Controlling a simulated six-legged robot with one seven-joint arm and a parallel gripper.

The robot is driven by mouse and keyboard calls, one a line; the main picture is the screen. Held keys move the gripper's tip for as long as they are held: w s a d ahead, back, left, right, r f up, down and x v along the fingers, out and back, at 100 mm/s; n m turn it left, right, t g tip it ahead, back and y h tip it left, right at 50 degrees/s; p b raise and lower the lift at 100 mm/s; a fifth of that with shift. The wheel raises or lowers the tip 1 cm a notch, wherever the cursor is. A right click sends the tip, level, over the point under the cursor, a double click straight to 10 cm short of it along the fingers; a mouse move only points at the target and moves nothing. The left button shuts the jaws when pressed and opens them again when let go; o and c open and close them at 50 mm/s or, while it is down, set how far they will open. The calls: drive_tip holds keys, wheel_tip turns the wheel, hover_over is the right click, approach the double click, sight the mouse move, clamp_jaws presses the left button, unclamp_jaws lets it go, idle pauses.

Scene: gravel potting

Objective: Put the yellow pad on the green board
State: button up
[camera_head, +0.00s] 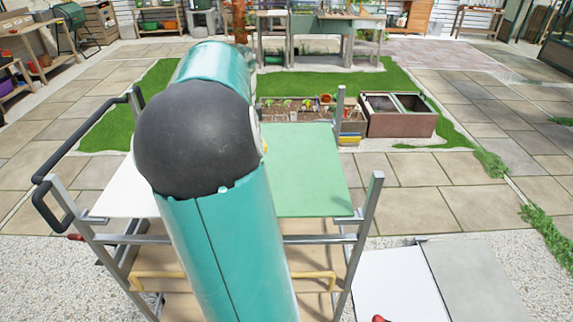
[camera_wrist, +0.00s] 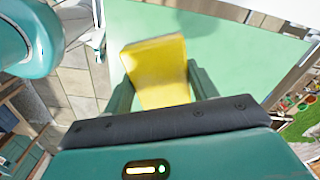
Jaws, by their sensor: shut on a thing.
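The yellow pad (camera_wrist: 155,62) is between the two fingers of my gripper (camera_wrist: 160,76) in the wrist view. My gripper is shut on it, with a finger at each side. The green board (camera_wrist: 225,50) fills the background behind the pad; I cannot tell whether the pad touches it. In the head view, the green board (camera_head: 308,175) lies flat on the right half of a metal-framed cart top. My teal arm hides the gripper and the pad there.
A white panel (camera_head: 122,195) covers the cart's left half. Metal posts (camera_head: 368,215) rise at the cart's corners, and a black handle (camera_head: 62,165) is at its left. Planter boxes (camera_head: 395,118) stand behind on the grass. A white and grey surface (camera_head: 400,285) lies at lower right.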

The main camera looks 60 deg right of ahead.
drive_tip(key=s+d+f, duration=0.3)
drive_tip(key=s+d, duration=0.1)
hover_over(286, 177)
drive_tip(key=f, duration=0.4)
drive_tip(key=shift+w+a+f, duration=0.2)
drive_tip(key=shift+a+f, duration=0.1)
drive_tip(key=f, duration=0.3)
drive_tip(key=shift+s+d+f, duration=0.3)
drive_tip(key=shift+s, duration=0.05)
drive_tip(key=shift+f, duration=0.3)
drive_tip(key=shift+f, duration=0.15)
drive_tip(key=o, duration=0.9)
drive_tip(key=shift+o, duration=0.2)
